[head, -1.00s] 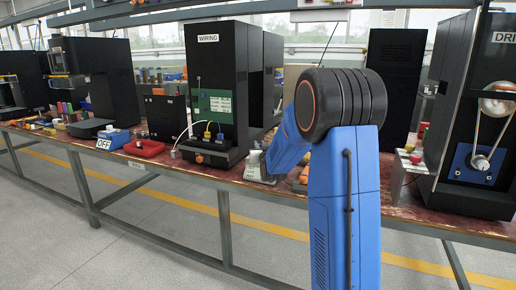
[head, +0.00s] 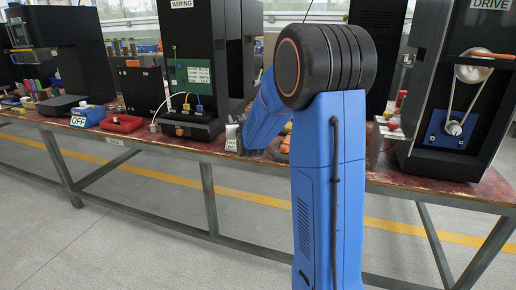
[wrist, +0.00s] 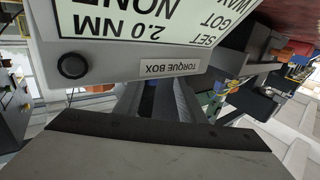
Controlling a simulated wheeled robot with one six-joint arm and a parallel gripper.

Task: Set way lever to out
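The torque box (wrist: 110,64) fills the upper left of the wrist view, close to the camera and upside down. Its white display (wrist: 150,18) reads SET 2.0 NM and GOT NONE; the WAY line is cut off at the frame's edge. A round black knob (wrist: 73,65) sits on its face. No way lever can be made out in either view. In the head view a small pale box (head: 231,137) on the bench is partly hidden by my blue arm. A large grey part with a dark edge crosses the bottom of the wrist view; my gripper's fingers cannot be clearly told.
The WIRING machine (head: 189,60) stands left of my arm, with the OFF box (head: 88,116) and a red tray (head: 122,123) further left. The DRIVE machine (head: 480,35) stands at the right. The bench front edge (head: 150,143) runs across; the floor before it is clear.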

